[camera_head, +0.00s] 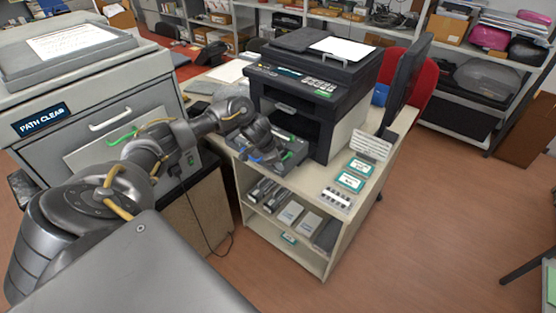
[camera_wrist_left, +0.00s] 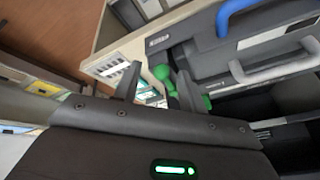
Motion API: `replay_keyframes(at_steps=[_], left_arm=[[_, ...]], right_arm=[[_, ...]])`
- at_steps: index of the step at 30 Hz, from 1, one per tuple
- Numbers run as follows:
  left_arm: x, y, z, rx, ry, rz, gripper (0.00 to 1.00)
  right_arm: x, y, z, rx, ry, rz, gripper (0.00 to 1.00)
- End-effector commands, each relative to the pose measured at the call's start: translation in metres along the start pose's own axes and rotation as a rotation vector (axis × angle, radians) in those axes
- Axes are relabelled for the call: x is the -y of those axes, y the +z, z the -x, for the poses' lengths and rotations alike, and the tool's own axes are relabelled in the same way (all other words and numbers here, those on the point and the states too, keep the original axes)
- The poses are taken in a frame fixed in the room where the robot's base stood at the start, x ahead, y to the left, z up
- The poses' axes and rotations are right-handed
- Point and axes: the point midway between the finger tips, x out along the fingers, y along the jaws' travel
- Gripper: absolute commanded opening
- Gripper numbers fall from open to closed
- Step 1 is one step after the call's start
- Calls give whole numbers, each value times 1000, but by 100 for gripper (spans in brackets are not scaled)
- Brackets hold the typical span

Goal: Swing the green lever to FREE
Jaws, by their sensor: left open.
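The green lever (camera_wrist_left: 165,74) shows in the left wrist view as a rounded green knob with more green parts behind the right finger. My left gripper (camera_wrist_left: 157,88) is open, with the knob between its fingers and nearer the right one. I cannot tell whether they touch. In the head view my left gripper (camera_head: 266,150) is at the pulled-out front unit (camera_head: 296,156) of the dark printer (camera_head: 310,95), and it hides most of that unit and the lever. No FREE marking is readable. My right gripper is out of view.
A blue handle (camera_wrist_left: 236,14) and a pale handle (camera_wrist_left: 275,66) lie close to the right of the gripper. Teal-and-white boxes (camera_head: 354,174) sit on the cart (camera_head: 325,205). A large grey machine (camera_head: 75,90) with a "PATH CLEAR" display stands left.

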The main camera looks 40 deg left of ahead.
Motion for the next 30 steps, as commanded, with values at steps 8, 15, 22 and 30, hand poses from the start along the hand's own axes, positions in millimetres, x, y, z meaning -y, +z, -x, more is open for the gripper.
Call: replay_keyframes(at_steps=[8,15,22,30], left_arm=[[1,0,30,-1,-4,-3,42],[1,-1,77,-2,-3,-4,42],[0,-2,104,-1,-1,-3,42],[-1,-1,108,0,1,-1,42]], right_arm=[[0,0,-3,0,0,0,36],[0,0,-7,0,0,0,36],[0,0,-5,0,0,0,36],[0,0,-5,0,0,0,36]])
